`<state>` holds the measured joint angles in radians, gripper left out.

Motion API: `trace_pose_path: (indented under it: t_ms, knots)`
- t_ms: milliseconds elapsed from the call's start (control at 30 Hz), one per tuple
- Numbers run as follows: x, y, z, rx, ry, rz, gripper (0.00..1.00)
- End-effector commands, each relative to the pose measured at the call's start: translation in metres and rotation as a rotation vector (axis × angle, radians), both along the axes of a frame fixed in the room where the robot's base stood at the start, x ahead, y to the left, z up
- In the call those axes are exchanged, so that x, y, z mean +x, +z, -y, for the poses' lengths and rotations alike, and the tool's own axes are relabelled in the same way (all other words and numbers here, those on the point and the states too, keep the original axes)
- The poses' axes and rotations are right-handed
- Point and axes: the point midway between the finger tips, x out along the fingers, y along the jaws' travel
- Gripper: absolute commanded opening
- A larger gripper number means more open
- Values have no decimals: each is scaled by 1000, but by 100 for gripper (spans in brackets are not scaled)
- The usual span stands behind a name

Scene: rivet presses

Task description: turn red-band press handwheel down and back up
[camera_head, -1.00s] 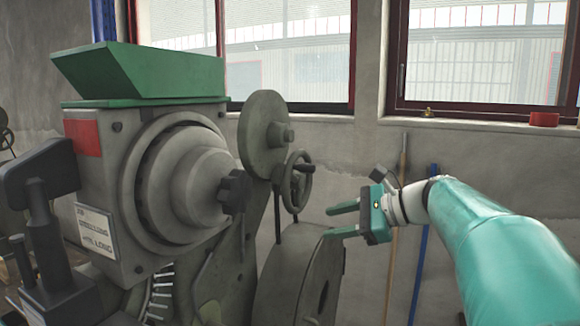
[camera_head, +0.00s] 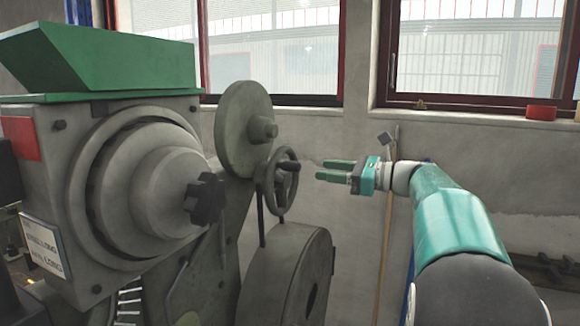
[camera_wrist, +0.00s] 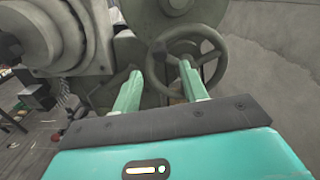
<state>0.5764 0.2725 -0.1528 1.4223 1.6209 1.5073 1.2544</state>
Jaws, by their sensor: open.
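The red-band press (camera_head: 40,190) is a grey machine with a red patch and a green hopper on top, filling the left of the head view. Its handwheel (camera_head: 283,184) is a small grey spoked wheel with a dark knob at its upper right. In the wrist view the handwheel (camera_wrist: 205,62) lies just beyond the fingertips. My gripper (camera_head: 327,170) is open and empty, a little to the right of the wheel and apart from it, its fingers pointing left. In the wrist view the right finger of my gripper (camera_wrist: 160,72) overlaps the wheel's spokes.
A round grey disc (camera_head: 243,128) stands behind and above the handwheel, and a large drum (camera_head: 285,280) is below it. A broom handle (camera_head: 386,250) leans on the wall behind my arm.

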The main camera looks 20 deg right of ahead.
Motion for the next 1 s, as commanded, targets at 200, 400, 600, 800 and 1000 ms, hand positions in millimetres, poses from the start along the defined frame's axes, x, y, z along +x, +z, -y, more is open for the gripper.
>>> trace_pose_path:
  t_ms: [200, 400, 600, 800, 1000]
  knots:
    - [32, 0, -34, -1, 5, -1, 43]
    - [60, -1, -60, -1, 7, -1, 43]
    - [74, 0, -72, -2, 5, 1, 43]
    - [76, 0, -72, -1, 3, 0, 43]
    - [76, 0, -72, -1, 3, 0, 22]
